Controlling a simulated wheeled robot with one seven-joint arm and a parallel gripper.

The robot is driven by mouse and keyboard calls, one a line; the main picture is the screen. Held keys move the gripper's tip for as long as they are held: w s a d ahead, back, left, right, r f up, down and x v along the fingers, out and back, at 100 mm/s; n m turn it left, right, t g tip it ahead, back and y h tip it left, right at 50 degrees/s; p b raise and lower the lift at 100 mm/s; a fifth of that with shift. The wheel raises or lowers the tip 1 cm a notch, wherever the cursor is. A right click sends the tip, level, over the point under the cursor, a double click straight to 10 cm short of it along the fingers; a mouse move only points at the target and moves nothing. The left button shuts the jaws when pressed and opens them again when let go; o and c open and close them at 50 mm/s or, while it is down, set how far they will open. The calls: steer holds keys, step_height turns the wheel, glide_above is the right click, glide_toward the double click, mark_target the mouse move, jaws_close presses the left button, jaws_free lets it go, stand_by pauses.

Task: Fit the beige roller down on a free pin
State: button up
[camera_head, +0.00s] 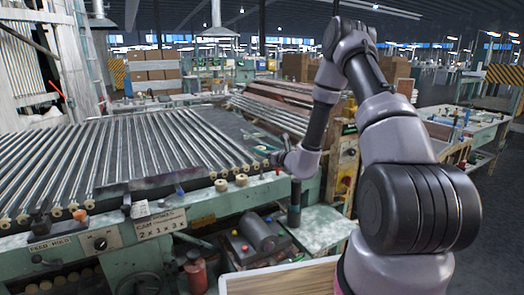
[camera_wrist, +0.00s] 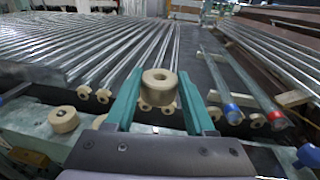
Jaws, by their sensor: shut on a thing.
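My gripper (camera_wrist: 160,86) is shut on a beige roller (camera_wrist: 158,92), which sits upright between the teal fingers with its top hole visible. In the head view my gripper (camera_head: 281,158) is small, over the right end of the machine's front edge, and the roller in it is hard to make out. Another beige roller (camera_wrist: 63,120) sits on the green ledge left of my gripper. Two beige rollers, one here (camera_head: 221,185) and one here (camera_head: 241,180), show on the front ledge in the head view. I cannot make out a bare pin clearly; the held roller and fingers hide what is below.
Long glass tubes (camera_head: 120,150) lie across the machine bed, with several small beige wheels at their near ends. Rods with a blue cap (camera_wrist: 232,112) and a red cap (camera_wrist: 277,118) lie right of my gripper. Another blue cap (camera_wrist: 308,155) is at the lower right.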

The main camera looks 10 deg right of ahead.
steer(key=shift+f, duration=0.1)
glide_above(264, 180)
steer(key=shift+f, duration=2.8)
steer(key=shift+f, duration=2.35)
steer(key=o, duration=1.4)
steer(key=shift+s, duration=0.1)
steer(key=v, duration=1)
steer(key=shift+s, duration=0.3)
